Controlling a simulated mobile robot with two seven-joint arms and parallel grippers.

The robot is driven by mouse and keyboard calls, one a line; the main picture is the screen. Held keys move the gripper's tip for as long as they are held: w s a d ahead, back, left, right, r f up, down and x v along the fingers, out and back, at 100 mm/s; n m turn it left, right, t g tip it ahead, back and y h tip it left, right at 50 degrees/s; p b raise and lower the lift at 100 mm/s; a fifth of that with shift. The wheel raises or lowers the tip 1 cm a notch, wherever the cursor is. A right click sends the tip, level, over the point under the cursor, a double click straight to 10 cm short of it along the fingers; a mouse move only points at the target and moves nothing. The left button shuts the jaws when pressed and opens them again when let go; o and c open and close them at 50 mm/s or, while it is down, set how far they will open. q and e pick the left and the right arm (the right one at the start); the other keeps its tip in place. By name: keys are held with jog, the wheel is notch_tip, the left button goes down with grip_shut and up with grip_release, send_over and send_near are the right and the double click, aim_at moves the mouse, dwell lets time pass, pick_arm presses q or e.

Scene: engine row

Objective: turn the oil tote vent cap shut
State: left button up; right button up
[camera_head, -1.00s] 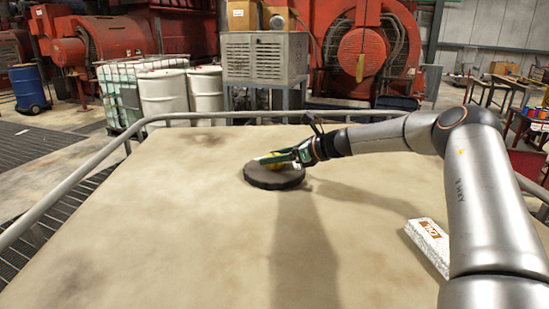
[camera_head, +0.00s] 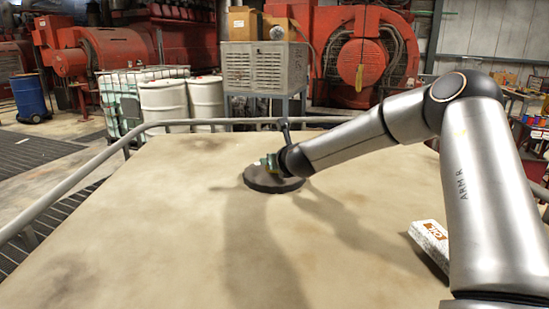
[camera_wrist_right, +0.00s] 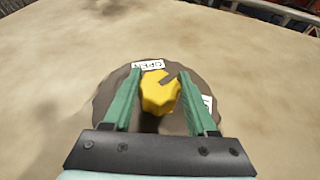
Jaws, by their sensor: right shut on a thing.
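The yellow vent cap (camera_wrist_right: 158,98) sits on a dark round base (camera_wrist_right: 100,104) on the tan tote top (camera_wrist_right: 50,75). My right gripper (camera_wrist_right: 160,78) is shut on the cap, with one green finger on each side. A dark notch in the cap points to the upper right. A white label reading OPEN (camera_wrist_right: 149,65) is above the cap, and a second label (camera_wrist_right: 207,102) at the right is partly hidden by a finger. In the head view my right gripper (camera_head: 271,162) is over the dark base (camera_head: 262,183) and hides the cap. My left gripper is not in view.
A grey rail (camera_head: 75,178) runs around the tan top. A white block with an orange label (camera_head: 430,243) lies at the right edge. White drums (camera_head: 163,103) and a grey slatted unit (camera_head: 262,67) stand behind the rail. The front and left of the top are clear.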

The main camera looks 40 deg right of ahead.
jog(key=m+g+h+p, duration=0.2)
jog(key=m+h, duration=0.1)
jog(key=shift+a+m+g, duration=0.1)
jog(key=shift+m+g, duration=0.2)
jog(key=shift+m, duration=0.1)
jog(key=shift+f+m+g+h, duration=0.2)
jog(key=shift+m+g+h, duration=0.7)
jog(key=shift+m, duration=0.1)
jog(key=shift+f+m+g+h, duration=0.1)
jog(key=shift+m+g+h, duration=0.2)
jog(key=shift+m, duration=0.1)
jog(key=m+g+b, duration=0.1)
jog(key=b, duration=0.1)
jog(key=m+g+h+b, duration=0.1)
jog(key=g+b, duration=0.1)
jog(key=shift+f+m, duration=0.2)
jog(key=shift+m, duration=0.2)
jog(key=shift+r+m+g+h+b, duration=0.25)
jog(key=shift+m+g+h+b, duration=0.15)
jog(key=shift+m+g+b, duration=0.35)
jog(key=shift+r, duration=0.1)
jog(key=o, duration=1.4)
jog(key=shift+c, duration=0.2)
jog(key=shift+r, duration=0.1)
